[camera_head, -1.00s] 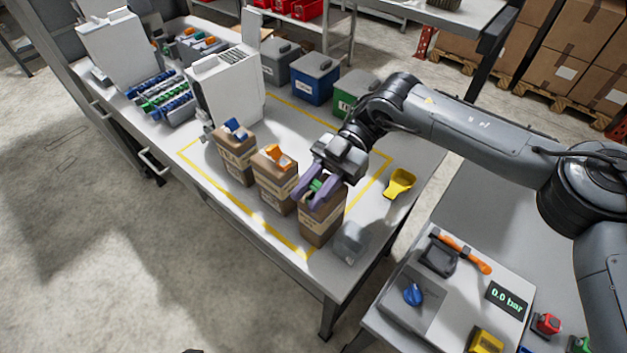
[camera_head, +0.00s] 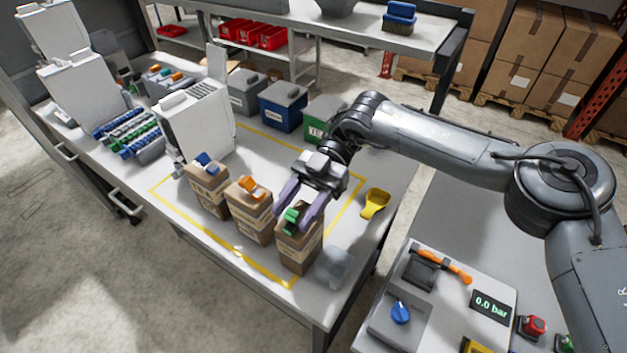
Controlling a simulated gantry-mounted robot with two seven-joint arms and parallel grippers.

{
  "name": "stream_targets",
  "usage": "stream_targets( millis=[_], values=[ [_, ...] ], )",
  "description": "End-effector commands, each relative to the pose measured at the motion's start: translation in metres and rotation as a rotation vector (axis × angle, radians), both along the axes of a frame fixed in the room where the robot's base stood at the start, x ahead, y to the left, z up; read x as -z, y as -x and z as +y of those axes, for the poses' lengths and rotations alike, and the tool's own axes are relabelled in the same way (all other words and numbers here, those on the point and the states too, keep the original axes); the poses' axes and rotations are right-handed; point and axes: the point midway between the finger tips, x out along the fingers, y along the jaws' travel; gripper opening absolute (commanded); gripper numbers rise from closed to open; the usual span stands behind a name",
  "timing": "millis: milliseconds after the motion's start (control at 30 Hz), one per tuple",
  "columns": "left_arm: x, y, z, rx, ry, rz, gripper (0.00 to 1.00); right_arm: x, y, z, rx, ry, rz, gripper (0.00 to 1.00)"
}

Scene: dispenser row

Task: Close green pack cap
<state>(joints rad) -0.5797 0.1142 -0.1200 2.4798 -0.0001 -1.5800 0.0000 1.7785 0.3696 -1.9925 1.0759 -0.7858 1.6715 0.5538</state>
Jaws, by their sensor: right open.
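The green-capped pack (camera_head: 297,249) is a brown cardboard pack, the rightmost of three in a row on the bench. Its green cap (camera_head: 291,215) sits on its top. My right gripper (camera_head: 298,212) is open, with its purple fingers around and just above the cap. I cannot tell whether the fingers touch the cap or whether the cap is fully closed. My left gripper is not in view.
The orange-capped pack (camera_head: 250,214) stands just left, and the blue-capped pack (camera_head: 208,188) beyond it. A translucent grey container (camera_head: 333,266) and a yellow scoop (camera_head: 375,204) lie to the right. Blue (camera_head: 284,106) and green (camera_head: 322,120) bins stand behind.

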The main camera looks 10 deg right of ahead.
Motion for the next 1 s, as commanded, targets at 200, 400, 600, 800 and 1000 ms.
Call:
stream_targets(
  millis=[200,400,600,800,1000],
  values=[
    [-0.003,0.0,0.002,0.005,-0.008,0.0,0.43,-0.01,-0.028,-0.028,0.003,0.002,-0.001,0.51],
    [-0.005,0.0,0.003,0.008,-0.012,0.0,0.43,-0.016,-0.045,-0.046,0.002,0.0,0.0,0.51],
    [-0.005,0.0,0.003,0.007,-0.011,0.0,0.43,-0.019,-0.053,-0.056,0.0,0.001,0.001,0.51],
    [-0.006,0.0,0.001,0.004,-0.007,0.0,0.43,-0.02,-0.054,-0.058,-0.001,0.002,0.0,0.51],
    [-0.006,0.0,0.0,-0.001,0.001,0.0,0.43,-0.02,-0.054,-0.058,0.0,0.002,0.002,0.51]
  ],
)
